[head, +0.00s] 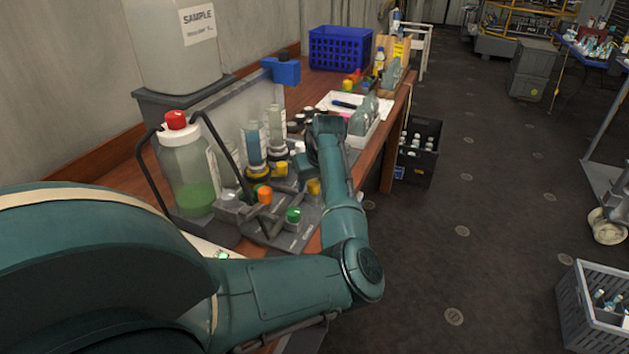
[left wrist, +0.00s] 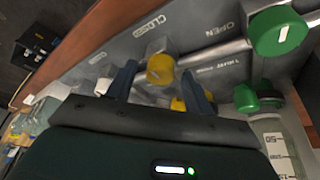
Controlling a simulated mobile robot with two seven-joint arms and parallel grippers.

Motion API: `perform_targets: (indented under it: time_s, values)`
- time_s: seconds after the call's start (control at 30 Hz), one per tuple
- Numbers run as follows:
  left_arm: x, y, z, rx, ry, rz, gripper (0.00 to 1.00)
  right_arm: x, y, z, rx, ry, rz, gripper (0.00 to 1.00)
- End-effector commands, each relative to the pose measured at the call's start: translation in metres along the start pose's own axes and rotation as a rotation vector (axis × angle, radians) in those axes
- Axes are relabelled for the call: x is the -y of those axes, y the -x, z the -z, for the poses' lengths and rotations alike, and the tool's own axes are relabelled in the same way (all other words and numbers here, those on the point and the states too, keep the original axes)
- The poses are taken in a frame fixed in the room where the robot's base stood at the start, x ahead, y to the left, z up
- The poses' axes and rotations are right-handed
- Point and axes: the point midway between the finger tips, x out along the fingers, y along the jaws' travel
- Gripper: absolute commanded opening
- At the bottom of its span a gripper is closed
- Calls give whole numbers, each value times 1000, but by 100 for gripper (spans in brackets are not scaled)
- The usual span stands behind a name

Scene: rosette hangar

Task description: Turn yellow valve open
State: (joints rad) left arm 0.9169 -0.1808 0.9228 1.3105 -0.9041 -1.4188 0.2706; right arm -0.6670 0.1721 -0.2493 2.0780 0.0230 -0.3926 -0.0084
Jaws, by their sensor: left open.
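A yellow valve knob (left wrist: 160,69) with a pale mark shows in the left wrist view, between the two blue-grey fingertips of my left gripper (left wrist: 158,83). The gripper is open, and I cannot tell whether a finger touches the knob. The panel around it carries the words CLOSED and OPEN. Another yellow part (left wrist: 178,104) shows partly behind the right finger. In the head view, yellow knobs (head: 314,187) and (head: 281,168) are on the valve rig; my left gripper (head: 301,168) is over its right side, its fingertips hard to make out. My right gripper is not in view.
A green knob (left wrist: 279,31) and another green knob (left wrist: 245,97) are close by on the right. In the head view, an orange knob (head: 264,194), a red-capped bottle (head: 188,170) and a blue crate (head: 340,48) share the wooden bench.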

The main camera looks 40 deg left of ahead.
Motion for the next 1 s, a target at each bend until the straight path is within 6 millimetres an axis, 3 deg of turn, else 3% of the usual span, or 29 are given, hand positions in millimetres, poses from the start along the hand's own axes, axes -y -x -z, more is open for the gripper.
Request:
perform_targets:
  time_s: [0.1,0.63,1.0]
  values:
    - [0,0,0,0,0,0,51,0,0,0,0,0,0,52]
    - [0,0,0,0,0,1,8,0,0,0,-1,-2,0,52]
    - [0,1,0,2,56,25,7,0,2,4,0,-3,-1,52]
